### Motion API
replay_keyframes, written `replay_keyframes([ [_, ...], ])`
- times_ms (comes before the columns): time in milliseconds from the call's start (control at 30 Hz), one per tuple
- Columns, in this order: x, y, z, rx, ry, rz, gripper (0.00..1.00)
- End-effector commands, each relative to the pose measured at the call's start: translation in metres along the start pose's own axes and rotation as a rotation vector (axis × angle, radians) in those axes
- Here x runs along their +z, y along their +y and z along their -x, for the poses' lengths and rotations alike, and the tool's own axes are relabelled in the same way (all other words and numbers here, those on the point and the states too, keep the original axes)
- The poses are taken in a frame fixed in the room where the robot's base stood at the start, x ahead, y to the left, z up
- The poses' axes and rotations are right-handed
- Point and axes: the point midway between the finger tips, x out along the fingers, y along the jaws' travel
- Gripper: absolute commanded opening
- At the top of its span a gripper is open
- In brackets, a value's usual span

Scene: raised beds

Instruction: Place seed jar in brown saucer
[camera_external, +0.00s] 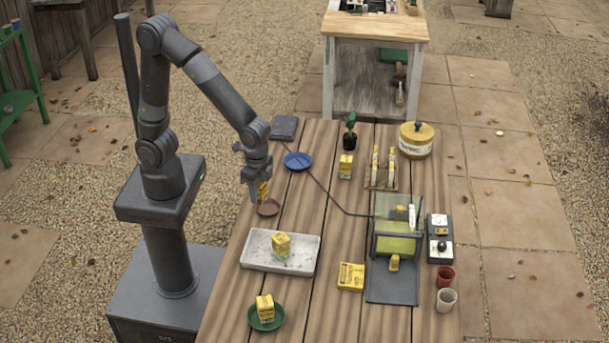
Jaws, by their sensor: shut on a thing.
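My gripper (257,184) is at the left edge of the wooden table and points down.
A blue saucer (298,161) is behind, right of the gripper. A white tray (255,263) and a green saucer (252,322) in front each hold a yellow item. A glass-sided box (412,205) stands at the right. The table's middle is mostly clear, apart from a thin cable.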

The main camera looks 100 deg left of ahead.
Motion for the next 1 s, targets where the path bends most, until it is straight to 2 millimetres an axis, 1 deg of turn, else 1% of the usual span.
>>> replay_keyframes([
  [33, 0.015, 0.005, 0.0, -0.003, 0.002, -0.02, 0.12],
  [133, 0.038, 0.013, -0.003, -0.007, 0.0, -0.054, 0.12],
  [200, 0.05, 0.016, -0.005, -0.01, 0.0, -0.072, 0.12],
  [333, 0.062, 0.018, -0.008, -0.013, -0.001, -0.088, 0.12],
  [467, 0.061, 0.006, -0.017, -0.013, -0.004, -0.09, 0.12],
  [800, 0.04, -0.067, -0.061, -0.012, -0.005, -0.089, 0.12],
  [900, 0.035, -0.082, -0.07, -0.013, -0.003, -0.089, 0.12],
  [1000, 0.033, -0.091, -0.075, -0.013, -0.003, -0.091, 0.12],
])
